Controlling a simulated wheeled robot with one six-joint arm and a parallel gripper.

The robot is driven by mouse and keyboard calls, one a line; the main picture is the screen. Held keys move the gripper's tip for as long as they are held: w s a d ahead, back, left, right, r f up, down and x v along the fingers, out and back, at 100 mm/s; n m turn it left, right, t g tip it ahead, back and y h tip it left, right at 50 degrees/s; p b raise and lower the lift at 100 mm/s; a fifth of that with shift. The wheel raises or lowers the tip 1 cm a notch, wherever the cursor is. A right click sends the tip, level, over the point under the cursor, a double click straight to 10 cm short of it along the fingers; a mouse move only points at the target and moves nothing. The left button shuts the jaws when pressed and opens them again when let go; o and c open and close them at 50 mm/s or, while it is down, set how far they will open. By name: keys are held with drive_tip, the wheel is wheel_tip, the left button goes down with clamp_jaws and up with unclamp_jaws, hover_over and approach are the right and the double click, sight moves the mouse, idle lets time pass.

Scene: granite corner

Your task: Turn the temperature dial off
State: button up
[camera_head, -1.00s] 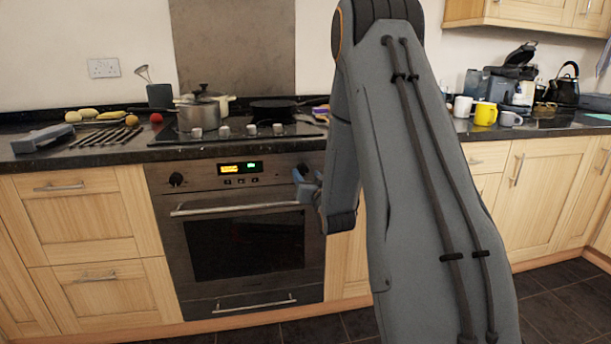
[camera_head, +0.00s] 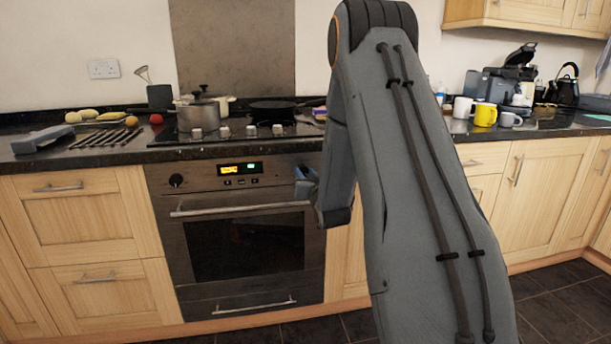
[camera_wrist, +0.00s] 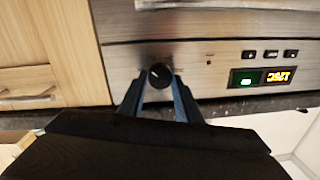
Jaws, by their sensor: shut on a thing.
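The round black temperature dial (camera_wrist: 159,75) is on the brushed steel oven panel in the wrist view, which looks upside down. My gripper (camera_wrist: 158,84) has one blue-grey finger on each side of the dial and is shut on it. In the head view my gripper (camera_head: 304,176) is at the right end of the oven panel, and the dial is hidden behind it. A white mark shows on the dial's face, but its exact setting is too small to read.
Another black knob (camera_head: 176,180) is at the panel's left end. The lit display (camera_head: 240,168) and buttons lie between. The oven handle (camera_head: 240,209) sticks out below. Pots and a pan (camera_head: 272,106) stand on the hob above.

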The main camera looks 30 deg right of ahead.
drive_tip(key=shift+n, duration=0.3)
drive_tip(key=n, duration=0.6)
drive_tip(key=shift+a, duration=0.1)
drive_tip(key=n, duration=0.3)
drive_tip(key=shift+n+g+b, duration=0.3)
drive_tip(key=shift+n+g, duration=0.1)
drive_tip(key=n, duration=0.3)
drive_tip(key=shift+h, duration=0.3)
drive_tip(key=n+b, duration=0.1)
drive_tip(key=n, duration=0.5)
drive_tip(key=shift+w+a+h+b, duration=0.1)
drive_tip(key=shift+h+b, duration=0.2)
drive_tip(key=n, duration=0.6)
drive_tip(key=shift+f+h+b, duration=0.1)
drive_tip(key=shift+h+b, duration=0.2)
drive_tip(key=shift+b, duration=0.1)
drive_tip(key=o, duration=1)
drive_tip(key=shift+o, duration=0.2)
